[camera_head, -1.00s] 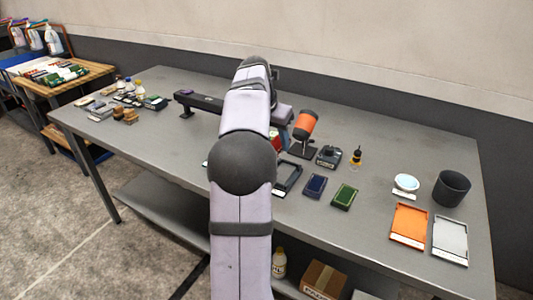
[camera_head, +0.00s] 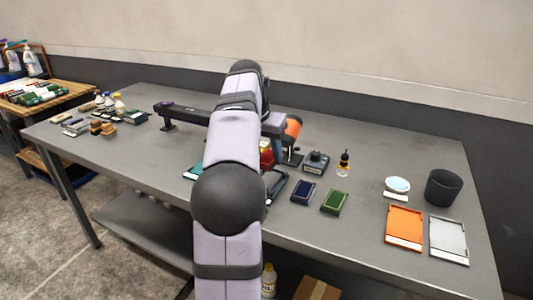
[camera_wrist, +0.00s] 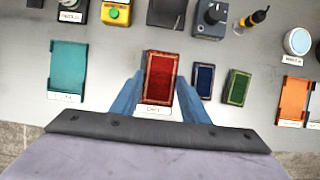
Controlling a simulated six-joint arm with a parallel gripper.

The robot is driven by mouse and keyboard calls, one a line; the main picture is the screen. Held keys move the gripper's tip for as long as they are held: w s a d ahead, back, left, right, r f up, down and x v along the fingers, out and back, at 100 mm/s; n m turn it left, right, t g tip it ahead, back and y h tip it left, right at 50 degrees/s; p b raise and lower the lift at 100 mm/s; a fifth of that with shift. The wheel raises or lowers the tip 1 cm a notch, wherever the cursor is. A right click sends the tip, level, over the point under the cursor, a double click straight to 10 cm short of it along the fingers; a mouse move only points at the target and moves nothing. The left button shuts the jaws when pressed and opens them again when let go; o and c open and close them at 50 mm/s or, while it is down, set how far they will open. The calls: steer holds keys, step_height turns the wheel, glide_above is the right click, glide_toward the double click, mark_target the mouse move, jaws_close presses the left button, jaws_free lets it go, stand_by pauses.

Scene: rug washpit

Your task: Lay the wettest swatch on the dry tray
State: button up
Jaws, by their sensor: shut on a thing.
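A red swatch (camera_wrist: 161,77) with a patterned border lies between the fingers of my gripper (camera_wrist: 160,95), which is shut on it. In the head view part of the red swatch (camera_head: 267,158) shows beside my arm, which hides most of the gripper. A dark tray (camera_head: 276,184) shows partly below it. A blue swatch (camera_head: 303,191) and a green swatch (camera_head: 334,201) lie on the table to the right. A teal tray (camera_wrist: 68,66) is on the left in the wrist view. An orange tray (camera_head: 404,224) and a light grey tray (camera_head: 448,240) lie at the right, both empty. Tray labels are too small to read.
Several small items crowd the table's left end. The table between the green swatch and orange tray is clear.

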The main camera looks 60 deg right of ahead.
steer(key=shift+f+b, duration=2.05)
steer(key=shift+b, duration=0.25)
steer(key=shift+f, duration=0.6)
steer(key=shift+p, duration=0.5)
steer(key=shift+f, duration=0.45)
stand_by(0.4)
steer(key=o, duration=1.5)
steer(key=shift+c, duration=0.2)
steer(key=shift+r, duration=0.1)
steer(key=shift+r+p, duration=3.4)
steer(key=shift+p, duration=0.75)
